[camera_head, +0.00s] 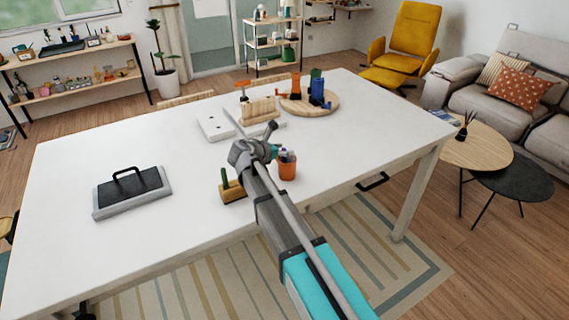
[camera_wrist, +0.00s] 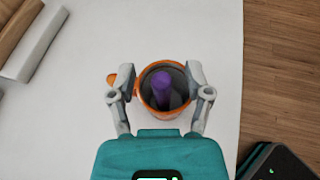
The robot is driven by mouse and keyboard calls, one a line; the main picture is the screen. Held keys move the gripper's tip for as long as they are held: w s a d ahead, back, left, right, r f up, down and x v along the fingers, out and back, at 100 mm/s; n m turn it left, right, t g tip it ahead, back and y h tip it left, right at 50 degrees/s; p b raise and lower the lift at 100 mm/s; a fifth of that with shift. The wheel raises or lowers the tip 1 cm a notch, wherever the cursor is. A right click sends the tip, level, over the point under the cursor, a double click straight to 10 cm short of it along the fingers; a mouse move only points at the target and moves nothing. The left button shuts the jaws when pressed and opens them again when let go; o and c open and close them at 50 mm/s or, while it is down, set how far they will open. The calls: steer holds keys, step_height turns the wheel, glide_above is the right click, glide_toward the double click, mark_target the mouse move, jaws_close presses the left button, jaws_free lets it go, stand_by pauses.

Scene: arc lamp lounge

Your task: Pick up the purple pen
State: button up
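The purple pen (camera_wrist: 162,86) stands in an orange mug (camera_wrist: 143,98) with a dark inside, in the middle of the wrist view. In the head view the orange mug (camera_head: 287,171) stands on the white table, just right of my arm; a small purple spot shows at its top. My gripper (camera_wrist: 160,77) is open. In the wrist view its two fingers lie to the left and right of the mug, with the pen between them and nothing held. I cannot tell how high the fingers are above the rim.
A wooden block with a green piece (camera_head: 231,189) is left of the mug. A dark tray with a handle (camera_head: 132,190) lies farther left. Behind are white boards (camera_head: 214,126) and a round wooden board (camera_head: 301,108) with several tools. The table's front edge is close to the mug.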

jaws_close()
steer(key=shift+r, duration=0.2)
step_height(320, 180, up, 10)
steer(key=p, duration=1)
steer(key=shift+f, duration=0.2)
stand_by(0.8)
